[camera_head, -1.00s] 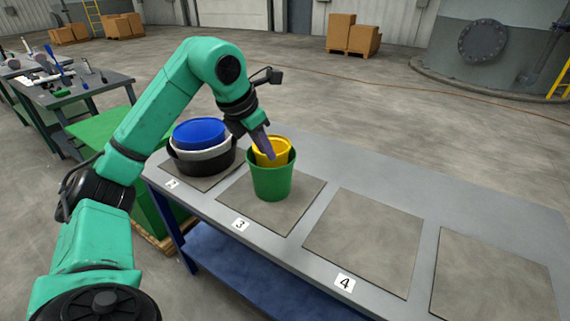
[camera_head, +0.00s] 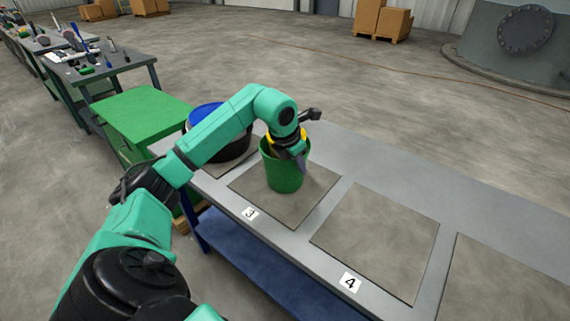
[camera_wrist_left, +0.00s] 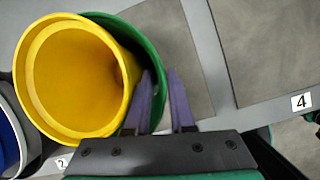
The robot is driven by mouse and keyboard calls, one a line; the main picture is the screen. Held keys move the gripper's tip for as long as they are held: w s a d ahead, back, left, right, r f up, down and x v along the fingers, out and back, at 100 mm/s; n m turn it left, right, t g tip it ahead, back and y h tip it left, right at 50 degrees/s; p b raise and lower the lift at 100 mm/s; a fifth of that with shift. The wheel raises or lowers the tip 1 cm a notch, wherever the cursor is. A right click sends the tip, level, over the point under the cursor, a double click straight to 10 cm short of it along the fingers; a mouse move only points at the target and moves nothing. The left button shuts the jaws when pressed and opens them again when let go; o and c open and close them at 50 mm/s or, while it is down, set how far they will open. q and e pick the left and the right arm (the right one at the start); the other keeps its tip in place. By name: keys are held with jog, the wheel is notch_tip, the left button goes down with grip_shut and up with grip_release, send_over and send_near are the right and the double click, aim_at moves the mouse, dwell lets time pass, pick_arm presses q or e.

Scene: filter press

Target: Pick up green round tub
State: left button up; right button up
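The green round tub (camera_head: 284,178) stands upright on the mat of place 3 on the grey table. A yellow tub (camera_head: 272,143) sits inside it; in the left wrist view the yellow tub (camera_wrist_left: 82,75) leaves only a crescent of the green tub (camera_wrist_left: 139,43) showing. My left gripper (camera_head: 300,160) is at the green tub's right rim, pointing down. In the wrist view its two purple fingers (camera_wrist_left: 164,100) are apart, one on each side of the green rim, with a gap left. Whether either finger touches the wall is unclear.
A blue tub (camera_head: 204,116) nested in a black one (camera_head: 232,150) stands to the left on place 2, partly behind my arm. The mat of place 4 (camera_head: 378,240) is bare. A green box (camera_head: 140,115) and a tool table (camera_head: 95,62) are further left.

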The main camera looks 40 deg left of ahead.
pick_arm(q)
jog(key=shift+w+f, duration=0.1)
grip_shut()
dwell(1.3)
